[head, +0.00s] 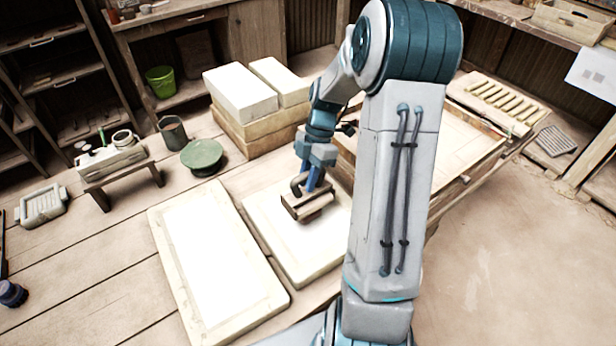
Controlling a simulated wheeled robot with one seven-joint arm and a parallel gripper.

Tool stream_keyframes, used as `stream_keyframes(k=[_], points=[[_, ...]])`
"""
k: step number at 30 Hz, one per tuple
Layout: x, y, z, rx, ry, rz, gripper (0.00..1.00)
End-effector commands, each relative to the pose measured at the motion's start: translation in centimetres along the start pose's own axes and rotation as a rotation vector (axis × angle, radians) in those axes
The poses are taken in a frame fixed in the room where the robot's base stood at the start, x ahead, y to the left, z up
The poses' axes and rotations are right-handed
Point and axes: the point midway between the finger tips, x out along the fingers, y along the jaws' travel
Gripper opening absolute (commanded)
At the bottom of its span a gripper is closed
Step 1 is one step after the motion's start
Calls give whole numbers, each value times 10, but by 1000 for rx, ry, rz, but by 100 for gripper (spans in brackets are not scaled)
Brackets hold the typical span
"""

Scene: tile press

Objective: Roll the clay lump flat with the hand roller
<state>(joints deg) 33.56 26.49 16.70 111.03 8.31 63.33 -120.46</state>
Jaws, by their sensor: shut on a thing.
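My gripper (312,183) points down over the right one of two pale slabs (290,247). It is shut on a brown tool with a dark curved handle, which looks like the hand roller (307,205). The roller is at the upper middle of this slab, on it or just above it; I cannot tell which. I cannot make out the clay lump; it may be hidden under the roller or lost in the bright slab surface.
A second pale slab (215,262) lies to the left. Stacked white blocks (240,92) stand behind. A round green lidded item (202,154), a dark bucket (173,132) and a small bench (122,180) are at left. A tray of pale bars (497,97) lies at right.

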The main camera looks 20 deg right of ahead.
Motion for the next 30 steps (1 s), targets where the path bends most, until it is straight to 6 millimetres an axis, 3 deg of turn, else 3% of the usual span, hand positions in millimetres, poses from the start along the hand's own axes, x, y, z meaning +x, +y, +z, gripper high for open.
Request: stream_keyframes(k=[19,30], points=[[19,4,8,0,0,0,0],[17,14,7,-2,0,1,0]])
